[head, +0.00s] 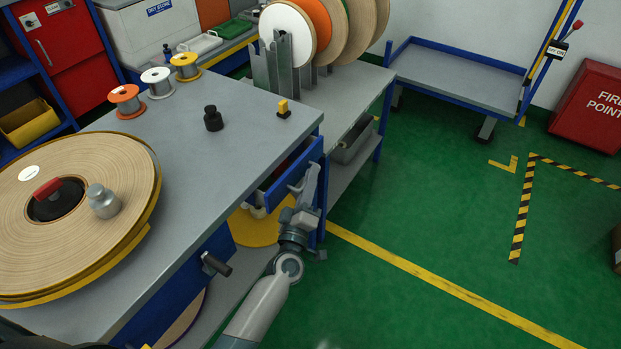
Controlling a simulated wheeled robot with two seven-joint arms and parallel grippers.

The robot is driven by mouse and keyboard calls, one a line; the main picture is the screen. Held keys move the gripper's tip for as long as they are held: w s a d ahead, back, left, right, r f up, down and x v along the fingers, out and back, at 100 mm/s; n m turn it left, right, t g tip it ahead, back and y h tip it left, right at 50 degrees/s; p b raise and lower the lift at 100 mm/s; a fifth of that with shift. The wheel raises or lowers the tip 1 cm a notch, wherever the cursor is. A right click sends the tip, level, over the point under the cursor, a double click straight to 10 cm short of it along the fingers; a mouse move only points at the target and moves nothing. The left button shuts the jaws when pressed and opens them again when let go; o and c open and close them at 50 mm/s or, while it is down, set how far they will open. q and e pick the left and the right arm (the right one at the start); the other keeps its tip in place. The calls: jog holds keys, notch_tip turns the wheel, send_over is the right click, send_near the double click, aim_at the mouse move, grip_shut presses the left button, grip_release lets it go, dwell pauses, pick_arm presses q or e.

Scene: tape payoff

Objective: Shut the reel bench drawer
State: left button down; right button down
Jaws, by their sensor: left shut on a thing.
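The reel bench (245,130) stands at the left and centre with a grey top. Its blue-fronted drawer (306,157) sticks out from the bench's near side by the right corner, partly open, with part of the inside showing. The fingers cover the handle, so the exact grip is hard to see. My right gripper is out of view.
A large tape reel (110,172) with a grey weight lies on the bench. Several small spools, a black weight (213,118) and a yellow-topped block (284,108) stand there too. A crank handle (216,265) juts from the bench side.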

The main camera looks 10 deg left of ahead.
aim_at(295, 179)
pick_arm(q)
jog(key=a, duration=0.1)
jog(key=w+a, duration=0.1)
jog(key=a, duration=0.1)
jog(key=shift+a+f, duration=0.1)
jog(key=shift+a, duration=0.1)
jog(key=shift+w+a, duration=0.1)
jog(key=shift+a, duration=0.15)
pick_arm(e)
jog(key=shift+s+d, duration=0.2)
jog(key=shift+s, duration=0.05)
pick_arm(q)
jog(key=c, duration=2.2)
grip_release()
jog(key=shift+a, duration=0.1)
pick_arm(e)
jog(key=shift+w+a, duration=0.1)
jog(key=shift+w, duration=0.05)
pick_arm(q)
jog(key=shift+s+f, duration=0.1)
jog(key=shift+s, duration=0.5)
jog(key=b+v, duration=0.1)
jog(key=v, duration=1.5)
jog(key=shift+s, duration=0.1)
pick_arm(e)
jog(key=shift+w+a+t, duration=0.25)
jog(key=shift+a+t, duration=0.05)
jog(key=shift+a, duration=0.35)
